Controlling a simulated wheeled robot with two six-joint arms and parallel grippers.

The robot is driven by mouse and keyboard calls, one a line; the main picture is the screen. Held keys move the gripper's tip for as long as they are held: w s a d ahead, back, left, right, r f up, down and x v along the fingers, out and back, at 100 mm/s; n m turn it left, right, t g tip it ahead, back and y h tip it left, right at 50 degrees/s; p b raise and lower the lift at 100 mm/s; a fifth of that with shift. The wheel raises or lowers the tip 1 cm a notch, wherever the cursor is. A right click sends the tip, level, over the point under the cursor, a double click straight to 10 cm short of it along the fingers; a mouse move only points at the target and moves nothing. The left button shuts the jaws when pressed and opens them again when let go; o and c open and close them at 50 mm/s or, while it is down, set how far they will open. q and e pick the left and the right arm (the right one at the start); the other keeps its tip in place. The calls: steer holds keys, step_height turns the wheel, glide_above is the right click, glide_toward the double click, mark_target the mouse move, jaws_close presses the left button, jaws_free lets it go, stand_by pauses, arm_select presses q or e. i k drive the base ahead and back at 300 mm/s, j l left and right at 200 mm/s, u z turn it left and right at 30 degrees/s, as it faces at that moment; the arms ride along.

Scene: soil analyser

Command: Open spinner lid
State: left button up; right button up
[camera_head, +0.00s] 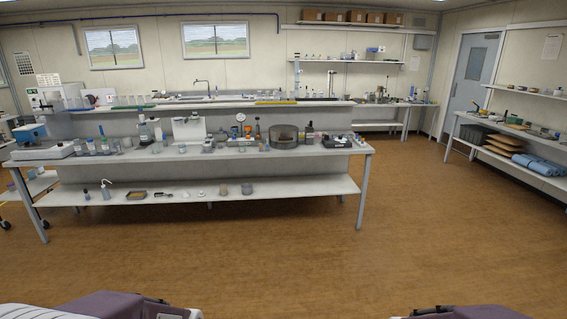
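A squat, round dark grey device (284,139), which looks like the spinner, stands on the upper worktop of the long bench, right of its middle. It is small in the head view, and I cannot tell how its lid stands. My purple and white arm parts show at the bottom edge, left and right, far from the bench. The fingertips of both grippers are out of the picture.
The long bench (205,196) with two levels stands ahead, crowded with bottles and instruments. Brown floor (290,255) between me and the bench is clear. A side bench (520,133) with blue rolls (540,164) below stands at right, near a grey door (472,78).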

mark_target(281, 133)
steer(key=i, duration=3.6)
steer(key=i+z, duration=0.1)
steer(key=i, duration=0.4)
steer(key=i+j, duration=0.15)
steer(key=i, duration=0.3)
steer(key=i+j+z, duration=0.15)
steer(key=i, duration=0.35)
